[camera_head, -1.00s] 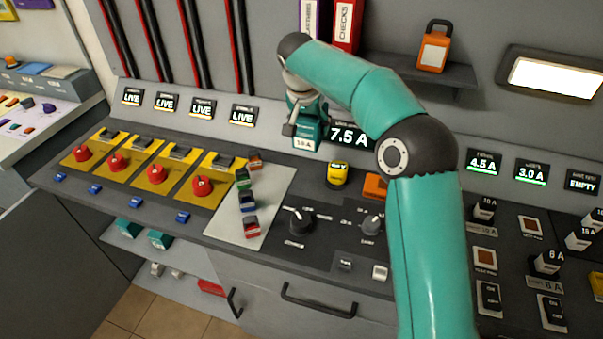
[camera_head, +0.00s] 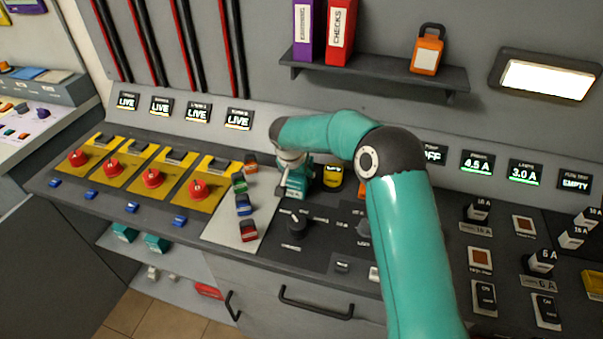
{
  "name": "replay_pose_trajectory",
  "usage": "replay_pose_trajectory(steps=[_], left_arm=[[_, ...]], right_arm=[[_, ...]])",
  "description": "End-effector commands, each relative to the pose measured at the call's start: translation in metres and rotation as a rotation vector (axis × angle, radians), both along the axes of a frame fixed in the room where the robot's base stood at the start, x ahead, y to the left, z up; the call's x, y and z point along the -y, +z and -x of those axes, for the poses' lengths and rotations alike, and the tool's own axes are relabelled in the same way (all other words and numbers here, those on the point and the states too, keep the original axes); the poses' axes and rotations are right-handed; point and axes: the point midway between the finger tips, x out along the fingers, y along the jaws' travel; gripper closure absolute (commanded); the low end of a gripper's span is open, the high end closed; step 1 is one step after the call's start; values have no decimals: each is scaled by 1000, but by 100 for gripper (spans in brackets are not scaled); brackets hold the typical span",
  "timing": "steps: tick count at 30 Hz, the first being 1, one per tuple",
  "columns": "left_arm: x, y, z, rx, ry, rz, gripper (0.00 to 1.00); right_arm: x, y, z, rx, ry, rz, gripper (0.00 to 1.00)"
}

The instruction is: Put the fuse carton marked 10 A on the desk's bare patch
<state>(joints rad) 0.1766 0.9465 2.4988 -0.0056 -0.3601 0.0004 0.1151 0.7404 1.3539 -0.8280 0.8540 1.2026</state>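A small teal carton (camera_head: 296,191) with a pale label is at my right gripper (camera_head: 290,183), whose teal arm comes in from the right. The gripper appears shut on it; its fingers are small and partly hidden. The label is too small to read surely. The carton is low over the dark desk (camera_head: 268,216), behind the black knob and right of the light grey plate. I cannot tell whether it touches the desk. Two similar teal cartons (camera_head: 124,232) (camera_head: 157,242) lie on the lower shelf. My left gripper is not in view.
Coloured blocks (camera_head: 244,205) line the light grey plate (camera_head: 222,228). A yellow device (camera_head: 333,176) is close to the carton's right, and a black knob (camera_head: 293,222) is in front. Switches and fuses (camera_head: 485,295) fill the right.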

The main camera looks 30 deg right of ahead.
Motion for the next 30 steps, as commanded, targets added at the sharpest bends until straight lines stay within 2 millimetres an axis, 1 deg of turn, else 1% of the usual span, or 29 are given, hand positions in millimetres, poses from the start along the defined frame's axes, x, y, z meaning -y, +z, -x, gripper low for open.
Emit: replay_pose_trajectory(steps=[7,8,9,12,23,26,30], left_arm=[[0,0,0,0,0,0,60],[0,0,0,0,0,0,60],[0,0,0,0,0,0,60],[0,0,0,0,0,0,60],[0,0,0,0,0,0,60],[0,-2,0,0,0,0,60],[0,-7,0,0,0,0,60]], right_arm=[[0,-2,-1,4,1,0,95],[0,-3,0,1,0,-1,31],[0,-3,0,1,0,-1,24],[0,-3,0,0,0,0,10],[0,-1,0,1,0,0,10],[-2,5,2,2,0,1,10],[-8,23,7,4,1,0,10]])
